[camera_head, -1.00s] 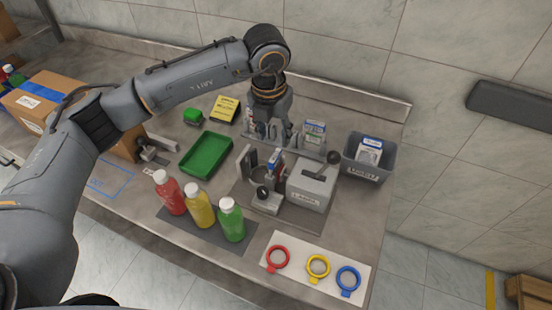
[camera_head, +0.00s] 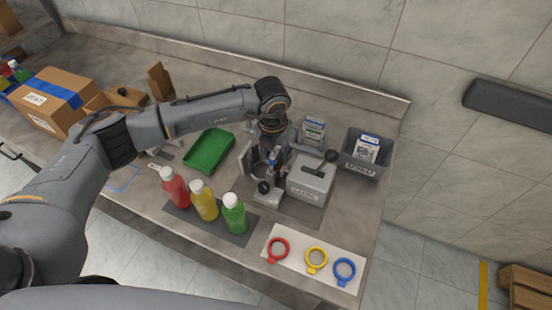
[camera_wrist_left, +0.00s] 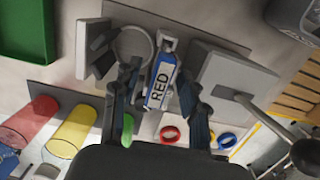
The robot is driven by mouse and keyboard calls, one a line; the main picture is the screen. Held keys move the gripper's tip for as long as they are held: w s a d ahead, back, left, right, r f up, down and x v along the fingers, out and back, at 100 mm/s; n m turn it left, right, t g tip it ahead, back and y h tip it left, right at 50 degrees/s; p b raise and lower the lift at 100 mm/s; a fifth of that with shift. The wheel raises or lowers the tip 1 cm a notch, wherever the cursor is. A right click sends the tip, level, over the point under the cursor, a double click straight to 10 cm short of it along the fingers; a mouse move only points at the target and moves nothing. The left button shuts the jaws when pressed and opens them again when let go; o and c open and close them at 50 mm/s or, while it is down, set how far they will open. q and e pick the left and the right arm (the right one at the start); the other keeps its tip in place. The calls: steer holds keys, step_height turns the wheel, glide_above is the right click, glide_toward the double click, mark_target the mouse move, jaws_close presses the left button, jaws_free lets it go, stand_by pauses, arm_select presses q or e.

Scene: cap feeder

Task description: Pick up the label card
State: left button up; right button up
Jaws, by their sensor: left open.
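The label card (camera_wrist_left: 160,84), white and blue with the word RED, stands upright between the fingers of my left gripper (camera_wrist_left: 157,92) in the left wrist view. The gripper is open, with a finger on each side of the card. I cannot tell whether either finger touches it. In the head view my left gripper (camera_head: 273,150) is over the small fixture beside the grey labelled box (camera_head: 311,183), and it mostly hides the card. My right gripper is not in view.
The grey box has a lever with a black knob (camera_head: 331,156). Red, yellow and green bottles (camera_head: 204,201) stand in front. A green tray (camera_head: 208,152) lies left; coloured rings (camera_head: 316,260) lie on a white sheet.

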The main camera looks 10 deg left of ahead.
arm_select(q)
jaws_close()
steer(key=shift+r, duration=0.15)
